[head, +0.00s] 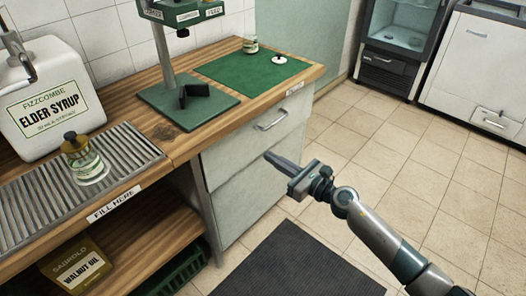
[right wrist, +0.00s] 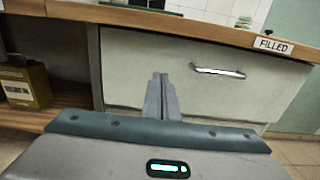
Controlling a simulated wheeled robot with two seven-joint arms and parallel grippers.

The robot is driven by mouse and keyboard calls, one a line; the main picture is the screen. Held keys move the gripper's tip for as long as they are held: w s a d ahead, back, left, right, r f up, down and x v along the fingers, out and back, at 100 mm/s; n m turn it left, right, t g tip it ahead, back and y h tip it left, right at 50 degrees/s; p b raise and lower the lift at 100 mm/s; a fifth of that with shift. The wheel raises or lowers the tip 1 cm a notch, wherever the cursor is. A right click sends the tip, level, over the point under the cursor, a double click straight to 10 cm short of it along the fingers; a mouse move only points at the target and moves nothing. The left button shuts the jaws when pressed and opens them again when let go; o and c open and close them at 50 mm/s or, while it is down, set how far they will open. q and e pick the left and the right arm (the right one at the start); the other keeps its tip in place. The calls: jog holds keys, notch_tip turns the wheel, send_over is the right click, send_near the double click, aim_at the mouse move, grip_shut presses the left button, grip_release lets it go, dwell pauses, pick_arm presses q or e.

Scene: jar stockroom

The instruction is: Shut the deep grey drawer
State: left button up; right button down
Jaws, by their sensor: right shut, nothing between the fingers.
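The grey drawer unit (head: 233,152) is under the right part of the wooden worktop in the head view. Its upper front has a metal bar handle (head: 271,121). A plain lower front (head: 238,205) is below it, partly covered by my gripper; no handle shows on it. I see no clear gap behind either front. In the right wrist view a pale front (right wrist: 130,70) with a bar handle (right wrist: 218,71) faces me. My right gripper (head: 268,156) is shut and empty, its fingers pointing at the fronts. The right wrist view shows its fingers (right wrist: 161,80) left of the handle. I cannot tell if they touch.
The worktop (head: 178,137) overhangs the fronts, with a "FILLED" label (right wrist: 272,45). A green mat (head: 235,66) and a stand (head: 185,104) are on it. A dark floor mat (head: 290,265) lies below my arm. A walnut oil tin (head: 78,264) stands on the low shelf. Tiled floor right is clear.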

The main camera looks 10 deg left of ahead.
jog(key=shift+v, duration=1.15)
